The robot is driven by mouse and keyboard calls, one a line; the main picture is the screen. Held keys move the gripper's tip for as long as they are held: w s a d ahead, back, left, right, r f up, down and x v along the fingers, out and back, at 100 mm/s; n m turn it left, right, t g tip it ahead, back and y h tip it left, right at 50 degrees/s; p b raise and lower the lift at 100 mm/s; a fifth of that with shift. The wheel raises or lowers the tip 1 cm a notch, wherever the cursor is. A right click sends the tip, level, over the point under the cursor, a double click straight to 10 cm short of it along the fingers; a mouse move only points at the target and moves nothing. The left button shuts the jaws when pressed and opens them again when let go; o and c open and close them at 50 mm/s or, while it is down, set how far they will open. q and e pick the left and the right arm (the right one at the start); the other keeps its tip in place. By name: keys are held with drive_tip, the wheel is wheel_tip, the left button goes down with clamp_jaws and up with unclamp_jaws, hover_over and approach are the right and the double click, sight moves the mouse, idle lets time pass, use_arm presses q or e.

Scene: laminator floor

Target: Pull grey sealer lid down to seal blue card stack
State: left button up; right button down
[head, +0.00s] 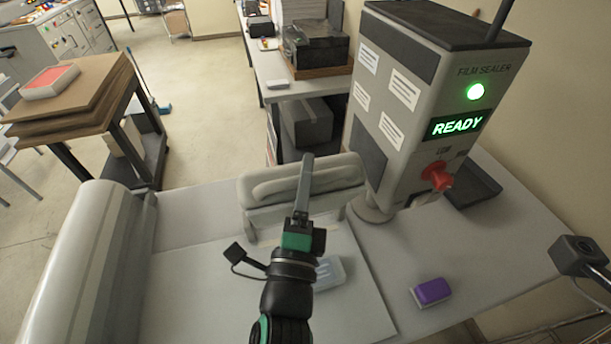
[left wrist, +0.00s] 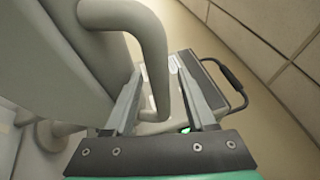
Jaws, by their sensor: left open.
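The grey sealer lid (head: 335,180) stands raised at the back of the worktable, with a bar handle along its front. In the left wrist view its rounded grey handle (left wrist: 155,60) passes between my fingers. My left gripper (head: 305,165) is open in front of the lid, its fingers on either side of the handle; I cannot tell whether they touch it. The blue card stack (head: 329,273) lies on the table just right of my left wrist, partly hidden by it. My right gripper is not in view.
The film sealer (head: 405,120) stands right of the lid, with a green lamp, a "READY" display and a red knob (head: 437,176). A purple block (head: 432,292) lies on the right of the table. A large pale roller (head: 85,260) flanks the left side.

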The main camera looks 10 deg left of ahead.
use_arm(q)
clamp_jaws()
idle(1.3)
